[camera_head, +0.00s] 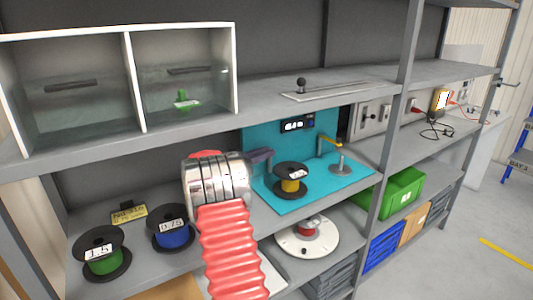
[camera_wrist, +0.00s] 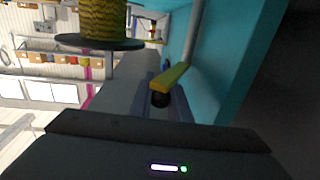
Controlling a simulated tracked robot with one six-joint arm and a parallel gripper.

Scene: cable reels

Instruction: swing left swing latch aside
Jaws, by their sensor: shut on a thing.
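My gripper (camera_head: 262,156) reaches over the left part of the teal board (camera_head: 313,198). In the wrist view its jaws (camera_wrist: 160,102) are shut on the end of the left swing latch, a yellow arm (camera_wrist: 173,77) with a dark knob, beside a grey post (camera_wrist: 194,38). In the head view my arm and gripper mostly hide this latch. A black reel of yellow cable (camera_head: 291,186) stands on the board, right of my gripper; it also shows in the wrist view (camera_wrist: 102,20). The right swing latch (camera_head: 330,141) has a yellow arm on a grey post.
A display (camera_head: 297,124) is on the teal back panel. Green (camera_head: 103,262) and blue (camera_head: 172,236) reels stand on the shelf at left. A white cabinet (camera_head: 131,80) is above. A white round disc (camera_head: 307,238) is below the board, a green crate (camera_head: 402,190) to the right.

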